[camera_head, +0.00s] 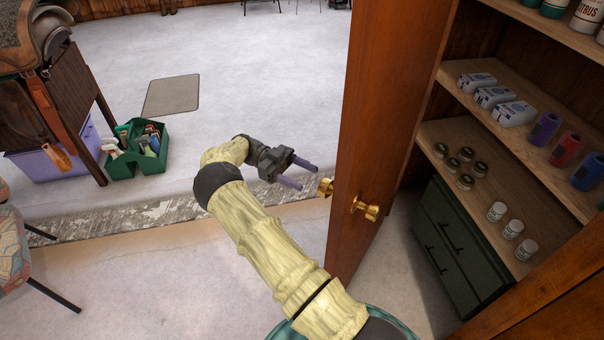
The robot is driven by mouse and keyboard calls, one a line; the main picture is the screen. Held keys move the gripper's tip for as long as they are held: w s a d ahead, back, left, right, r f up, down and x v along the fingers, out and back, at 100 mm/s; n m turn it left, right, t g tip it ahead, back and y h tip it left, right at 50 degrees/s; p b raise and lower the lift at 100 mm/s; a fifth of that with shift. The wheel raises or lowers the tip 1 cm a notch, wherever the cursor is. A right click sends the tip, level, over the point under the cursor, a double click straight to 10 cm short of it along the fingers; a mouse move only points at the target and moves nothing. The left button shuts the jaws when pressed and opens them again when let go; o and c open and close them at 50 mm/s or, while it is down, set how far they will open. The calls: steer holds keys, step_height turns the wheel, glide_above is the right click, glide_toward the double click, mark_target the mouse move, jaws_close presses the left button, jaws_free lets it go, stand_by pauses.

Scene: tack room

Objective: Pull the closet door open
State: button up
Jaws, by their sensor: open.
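The closet door (385,105) is a reddish-brown wooden panel standing ajar, seen nearly edge-on. The closet's shelves show to its right. A brass knob (365,208) sits on the door's near face, and a second brass knob (325,187) shows at its left side. My gripper (305,175) is open and empty, just left of the door. Its two fingers point right, toward the left knob. The fingertips look close to that knob; I cannot tell whether they touch it.
Closet shelves (520,122) hold boxes, bottles and jars, with a dark green drawer cabinet (455,245) below. A green tote (122,165) and a purple bin (50,165) stand at left by a saddle stand. A patterned chair (15,250) is at the left edge.

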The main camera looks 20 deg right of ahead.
steer(key=shift+d+r, duration=0.25)
steer(key=shift+d, duration=0.05)
steer(key=c, duration=0.3)
steer(key=d+r+h, duration=0.1)
steer(key=d, duration=0.1)
steer(key=w+d+r+n+t+h, duration=0.1)
steer(key=d, duration=0.1)
steer(key=d+r+t+h, duration=0.1)
steer(key=d+r, duration=0.1)
steer(key=shift+w, duration=0.15)
jaws_close()
steer(key=w+d+r+n+t+h, duration=0.1)
steer(key=w+d+r+n+t, duration=0.7)
steer(key=n+t, duration=0.65)
steer(key=s+a+f+n+t+y, duration=0.2)
steer(key=s+a+n+t+y, duration=0.15)
steer(key=a+y, duration=0.35)
steer(key=s+a+f+n+t+y, duration=0.25)
steer(key=a+n+y, duration=0.2)
steer(key=a, duration=0.35)
steer(key=s+a+f+n+g+y, duration=0.1)
steer(key=s+a+n+g, duration=0.1)
steer(key=s, duration=0.8)
steer(key=s+a+f+n+g+y, duration=0.1)
steer(key=s+a+n+g+y, duration=0.1)
steer(key=s, duration=0.9)
steer(key=shift+a+f+n+g, duration=0.35)
steer(key=shift+a+n+g, duration=0.3)
steer(key=shift+a, duration=0.6)
